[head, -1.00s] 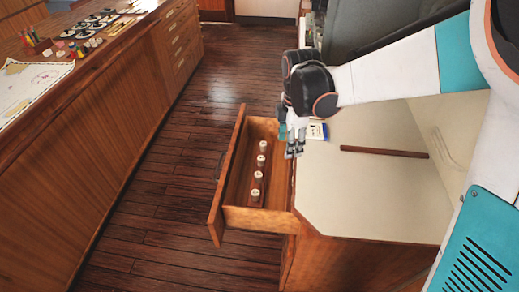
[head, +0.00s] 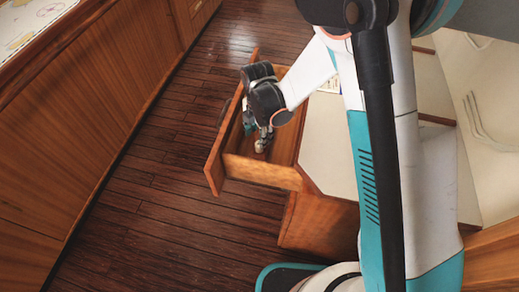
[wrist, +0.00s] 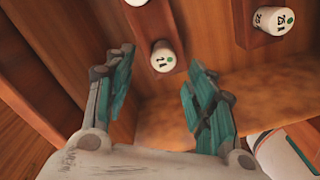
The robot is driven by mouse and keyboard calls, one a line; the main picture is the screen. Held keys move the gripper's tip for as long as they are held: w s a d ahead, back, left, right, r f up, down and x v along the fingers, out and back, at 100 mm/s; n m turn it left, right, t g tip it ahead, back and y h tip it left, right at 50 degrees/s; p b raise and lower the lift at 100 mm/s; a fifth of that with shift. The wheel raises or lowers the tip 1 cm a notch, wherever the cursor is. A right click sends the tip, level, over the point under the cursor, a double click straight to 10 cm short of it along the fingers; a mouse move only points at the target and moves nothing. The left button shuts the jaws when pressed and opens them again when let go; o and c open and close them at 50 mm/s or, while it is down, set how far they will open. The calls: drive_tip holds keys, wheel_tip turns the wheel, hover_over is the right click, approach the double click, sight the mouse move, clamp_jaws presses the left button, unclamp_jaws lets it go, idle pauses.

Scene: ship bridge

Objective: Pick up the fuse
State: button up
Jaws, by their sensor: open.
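The fuses are short white cylinders with dark numbers and green dots, standing in brown wooden strips in the open drawer (head: 228,170). One fuse (wrist: 163,56) shows ahead of my gripper (wrist: 158,66), between the lines of its two spread fingers. The fingers appear clear of it. A second fuse (wrist: 272,20) stands at the upper right of the wrist view, and a third (wrist: 137,2) is cut off at the top edge. In the head view my gripper (head: 264,138) points down into the drawer and hides most of the fuses.
The drawer juts from a cabinet with a pale top (head: 328,140). Its wooden walls are close around my gripper. A long wooden counter (head: 80,120) runs along the left. The dark plank floor (head: 150,190) between them is clear.

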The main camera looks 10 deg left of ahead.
drive_tip(key=f+b, duration=0.1)
drive_tip(key=f, duration=0.2)
drive_tip(key=f+b, duration=0.1)
drive_tip(key=f, duration=0.1)
drive_tip(key=shift+s+d+f+b, duration=0.1)
drive_tip(key=shift+d+f+b, duration=0.1)
drive_tip(key=shift+f+b, duration=0.2)
drive_tip(key=c, duration=1.2)
